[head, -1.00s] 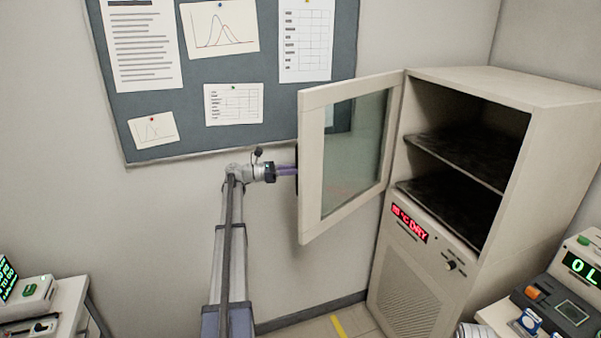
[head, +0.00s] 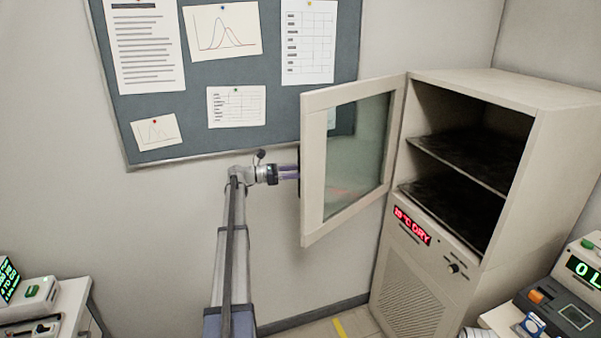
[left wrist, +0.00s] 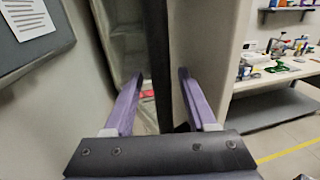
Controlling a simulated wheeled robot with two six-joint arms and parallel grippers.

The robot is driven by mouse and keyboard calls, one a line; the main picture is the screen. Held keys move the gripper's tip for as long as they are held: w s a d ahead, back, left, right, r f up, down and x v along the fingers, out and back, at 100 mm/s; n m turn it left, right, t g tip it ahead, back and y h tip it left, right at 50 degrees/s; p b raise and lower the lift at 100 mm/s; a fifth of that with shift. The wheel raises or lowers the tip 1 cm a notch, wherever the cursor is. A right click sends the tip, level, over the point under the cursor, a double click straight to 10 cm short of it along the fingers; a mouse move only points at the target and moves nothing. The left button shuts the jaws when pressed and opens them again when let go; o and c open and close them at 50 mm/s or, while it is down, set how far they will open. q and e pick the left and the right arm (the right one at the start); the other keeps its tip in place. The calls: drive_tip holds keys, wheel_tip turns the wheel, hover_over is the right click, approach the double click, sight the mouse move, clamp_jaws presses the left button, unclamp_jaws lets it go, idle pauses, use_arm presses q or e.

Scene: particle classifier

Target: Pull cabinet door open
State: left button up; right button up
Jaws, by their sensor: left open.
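The cabinet (head: 550,150) stands at the right in the head view. Its framed glass door (head: 313,170) is swung wide open to the left, showing the dark shelves inside. A dark upright handle (head: 299,158) shows at the door's outer left edge. My left gripper (head: 297,172) is at that handle, its purple fingers open. In the left wrist view the dark handle bar (left wrist: 157,50) runs upright between the spread fingertips (left wrist: 160,76), with a gap on both sides. Its lower part is dim. My right gripper is not in view.
A pinboard with papers (head: 165,100) hangs on the wall behind my left arm. A bench with instruments (head: 75,295) stands at the lower left and another device (head: 570,310) at the lower right. The floor left of the cabinet is clear.

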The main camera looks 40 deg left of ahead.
use_arm(q)
drive_tip(key=v, duration=0.7)
drive_tip(key=shift+s+a, duration=0.3)
drive_tip(key=shift+a, duration=0.05)
